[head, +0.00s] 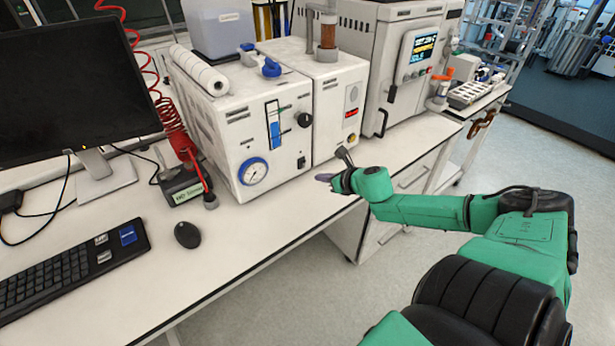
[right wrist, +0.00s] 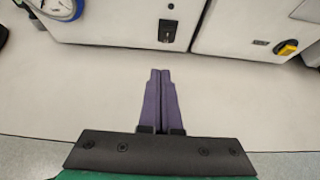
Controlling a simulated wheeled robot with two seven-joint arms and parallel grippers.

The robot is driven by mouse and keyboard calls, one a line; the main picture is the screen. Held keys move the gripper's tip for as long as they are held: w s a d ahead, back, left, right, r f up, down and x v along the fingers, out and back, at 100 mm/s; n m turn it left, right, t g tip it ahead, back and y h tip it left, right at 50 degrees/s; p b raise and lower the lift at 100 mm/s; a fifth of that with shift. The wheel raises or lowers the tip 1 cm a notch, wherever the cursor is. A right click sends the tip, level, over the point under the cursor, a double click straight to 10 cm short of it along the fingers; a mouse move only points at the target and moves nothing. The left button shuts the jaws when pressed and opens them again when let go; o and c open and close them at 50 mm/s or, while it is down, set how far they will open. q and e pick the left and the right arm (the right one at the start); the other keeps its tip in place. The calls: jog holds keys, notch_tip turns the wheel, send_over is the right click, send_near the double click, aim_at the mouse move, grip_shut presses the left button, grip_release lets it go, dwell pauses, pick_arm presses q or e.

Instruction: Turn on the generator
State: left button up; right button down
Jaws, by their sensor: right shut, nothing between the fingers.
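Two white box units stand side by side on the bench, and no label I can read names the generator. The left unit (head: 232,128) has a round blue-rimmed gauge (head: 253,171), a blue flow tube and a black knob (head: 304,119). A small black switch (head: 301,162) sits low on its front and also shows in the right wrist view (right wrist: 168,35). The right unit (head: 329,100) has a small red-lit panel (head: 350,113). My right gripper (head: 324,177) is shut and empty over the bench, in front of the units and apart from them. Its purple fingers (right wrist: 161,72) point towards the switch. My left gripper is out of view.
A yellow-and-dark knob (right wrist: 287,47) is on the right unit in the wrist view. A monitor (head: 75,85), keyboard (head: 75,265) and mouse (head: 187,234) occupy the left bench. A larger machine with a screen (head: 418,47) stands right. The bench front (head: 270,215) is clear.

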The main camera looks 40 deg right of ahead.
aim_at(301, 167)
jog(key=shift+w+f+b, duration=0.6)
jog(key=shift+f+b, duration=0.05)
jog(key=shift+f, duration=0.05)
jog(key=shift+w+d+r, duration=0.15)
jog(key=shift+w, duration=0.1)
jog(key=shift+x, duration=1.05)
jog(key=w+p, duration=0.1)
jog(key=w+r, duration=0.1)
jog(key=shift+w+p, duration=0.3)
jog(key=shift+p, duration=0.1)
jog(key=shift+w, duration=0.35)
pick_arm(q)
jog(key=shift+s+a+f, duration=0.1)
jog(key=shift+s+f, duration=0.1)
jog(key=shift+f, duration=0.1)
pick_arm(e)
jog(key=shift+w+f, duration=0.1)
jog(key=shift+w, duration=0.1)
